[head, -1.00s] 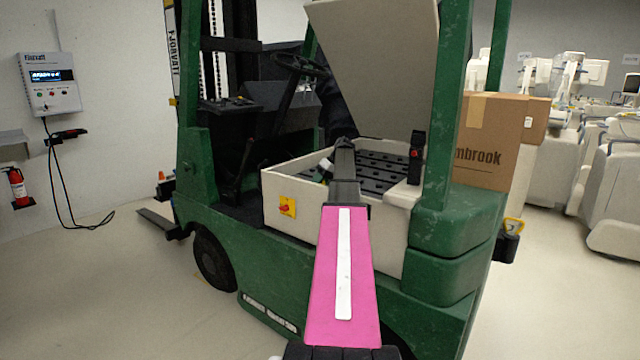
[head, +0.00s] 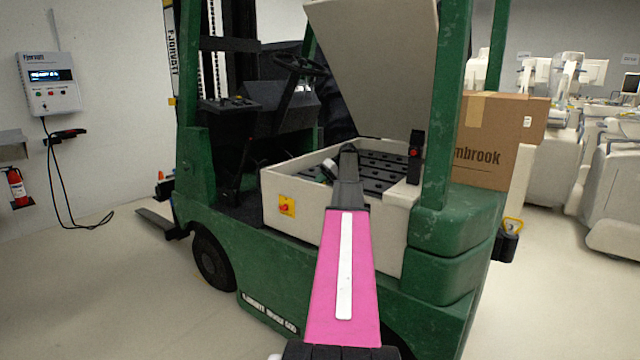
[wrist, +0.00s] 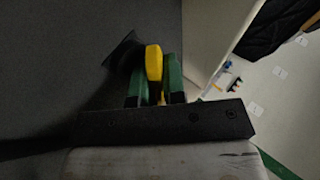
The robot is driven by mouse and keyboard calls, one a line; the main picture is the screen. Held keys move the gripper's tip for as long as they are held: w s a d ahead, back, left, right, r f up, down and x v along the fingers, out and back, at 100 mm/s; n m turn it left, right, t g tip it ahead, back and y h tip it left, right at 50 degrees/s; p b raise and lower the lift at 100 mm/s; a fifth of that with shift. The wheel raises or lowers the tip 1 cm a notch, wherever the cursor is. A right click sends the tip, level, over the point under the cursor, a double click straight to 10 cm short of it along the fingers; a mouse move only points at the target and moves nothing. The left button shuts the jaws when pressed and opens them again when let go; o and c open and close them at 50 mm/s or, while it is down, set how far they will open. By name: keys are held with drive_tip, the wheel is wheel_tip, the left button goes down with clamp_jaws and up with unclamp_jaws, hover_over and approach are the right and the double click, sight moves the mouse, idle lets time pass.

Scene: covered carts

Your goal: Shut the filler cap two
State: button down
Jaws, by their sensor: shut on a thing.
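In the wrist view my gripper (wrist: 155,73) has its two green fingers shut on a narrow yellow piece (wrist: 153,62), which looks like a filler cap. A dark flared part sits just left of it, against a dark grey surface. No number shows on the yellow piece, so I cannot tell which cap it is. In the head view the battery (head: 383,167), with rows of dark cells, lies in the open cream compartment (head: 385,232) of the green truck. My arm reaches over it and hides the gripper tip and part of the battery top.
The raised cover (head: 385,65) stands open behind the battery. A green post (head: 450,110) and a black device with a red button (head: 414,153) rise at the compartment's right. A charger (head: 48,85) hangs on the left wall.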

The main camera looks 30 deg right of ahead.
drive_tip(key=c, duration=1.2)
unclamp_jaws()
